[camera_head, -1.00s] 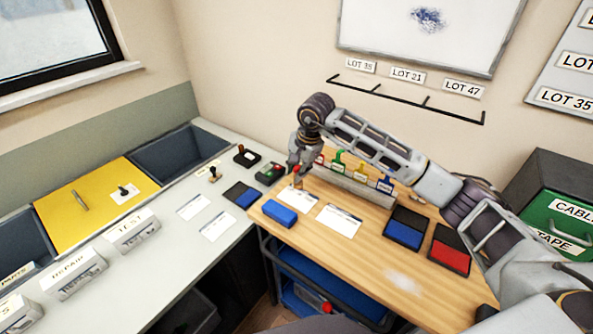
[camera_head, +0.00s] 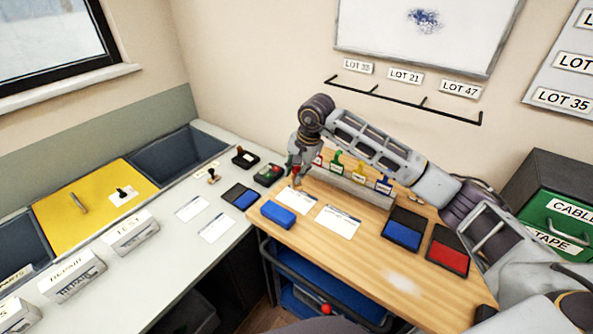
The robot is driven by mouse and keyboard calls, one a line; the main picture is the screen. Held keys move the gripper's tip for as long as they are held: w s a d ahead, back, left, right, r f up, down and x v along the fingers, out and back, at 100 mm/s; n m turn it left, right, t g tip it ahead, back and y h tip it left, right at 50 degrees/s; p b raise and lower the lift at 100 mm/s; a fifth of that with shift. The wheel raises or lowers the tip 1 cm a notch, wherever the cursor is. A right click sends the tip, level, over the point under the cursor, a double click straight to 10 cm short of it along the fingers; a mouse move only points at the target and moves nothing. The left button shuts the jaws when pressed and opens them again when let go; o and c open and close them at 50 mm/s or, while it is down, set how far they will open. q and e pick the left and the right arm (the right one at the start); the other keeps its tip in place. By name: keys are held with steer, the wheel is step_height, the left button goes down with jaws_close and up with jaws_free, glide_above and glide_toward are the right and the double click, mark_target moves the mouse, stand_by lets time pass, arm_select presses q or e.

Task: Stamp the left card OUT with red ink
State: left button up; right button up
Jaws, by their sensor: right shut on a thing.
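The left card (camera_head: 295,201) lies white and flat on the wooden desk, next to the right card (camera_head: 338,222). My right gripper (camera_head: 297,170) is over the far end of the left card, shut on a red-handled stamp (camera_head: 297,179). The stamp points down at the card; I cannot tell whether it touches, and no mark is legible. The red ink pad (camera_head: 448,260) lies open at the desk's right, beside the blue ink pad (camera_head: 402,236). My left gripper is not in view.
A stamp rack (camera_head: 350,187) with several coloured handles stands just right of my right gripper. A blue block (camera_head: 278,215) lies left of the cards. The grey counter at left holds more cards, a blue pad (camera_head: 240,196) and stamps.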

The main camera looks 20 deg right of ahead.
mark_target(297, 185)
steer(key=shift+f+b, duration=0.9)
steer(key=shift+f, duration=1.7)
steer(key=shift+f+b, duration=0.35)
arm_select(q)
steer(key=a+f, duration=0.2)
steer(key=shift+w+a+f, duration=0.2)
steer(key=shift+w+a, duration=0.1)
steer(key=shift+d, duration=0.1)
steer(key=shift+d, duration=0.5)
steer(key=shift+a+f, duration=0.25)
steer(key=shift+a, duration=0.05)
arm_select(e)
steer(key=shift+f, duration=0.25)
arm_select(q)
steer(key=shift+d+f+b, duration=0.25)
steer(key=shift+b, duration=0.2)
arm_select(e)
steer(key=shift+f, duration=0.35)
